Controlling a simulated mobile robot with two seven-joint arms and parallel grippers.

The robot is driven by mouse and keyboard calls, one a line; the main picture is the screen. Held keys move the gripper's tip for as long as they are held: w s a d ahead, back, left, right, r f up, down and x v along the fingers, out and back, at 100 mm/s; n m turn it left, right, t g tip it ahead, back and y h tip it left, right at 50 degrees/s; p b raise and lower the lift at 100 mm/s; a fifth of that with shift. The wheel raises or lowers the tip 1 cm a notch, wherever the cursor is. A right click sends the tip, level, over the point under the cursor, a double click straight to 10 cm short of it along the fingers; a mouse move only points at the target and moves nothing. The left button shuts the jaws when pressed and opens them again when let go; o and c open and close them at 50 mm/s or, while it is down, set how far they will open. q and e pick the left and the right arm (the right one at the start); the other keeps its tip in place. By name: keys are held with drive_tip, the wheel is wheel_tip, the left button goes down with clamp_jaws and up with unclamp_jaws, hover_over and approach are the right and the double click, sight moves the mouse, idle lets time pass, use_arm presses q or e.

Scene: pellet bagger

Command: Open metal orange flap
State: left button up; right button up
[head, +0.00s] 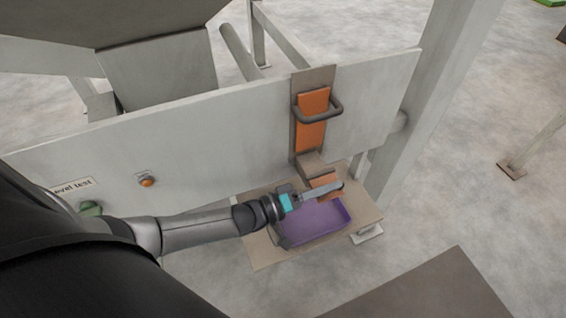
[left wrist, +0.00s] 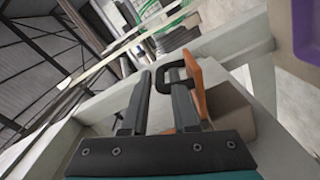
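In the head view the upper orange flap (head: 312,118) stands upright on a metal plate in the grey panel, with a dark handle (head: 320,109) across it. A lower orange flap (head: 325,180) sits at the mouth of a short chute (head: 312,165). My left gripper (head: 337,187) is at this lower flap. In the left wrist view, the orange flap (left wrist: 198,88) shows edge-on with its dark C-shaped handle (left wrist: 164,74) at my fingertips. The left gripper's fingers (left wrist: 158,95) are apart around the handle's bar; firm contact is not clear. My right gripper is not in view.
A purple tray (head: 330,216) sits on a beige board (head: 265,256) under the chute. The grey panel (head: 220,135) carries an orange button (head: 147,182) and a green knob (head: 90,208). A grey post (head: 425,100) stands right of it. Open floor lies to the right.

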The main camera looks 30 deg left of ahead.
use_arm(q)
drive_tip(key=v, duration=1.4)
drive_tip(key=shift+s+a, duration=0.15)
drive_tip(key=shift+a, duration=0.05)
drive_tip(key=shift+d, duration=0.15)
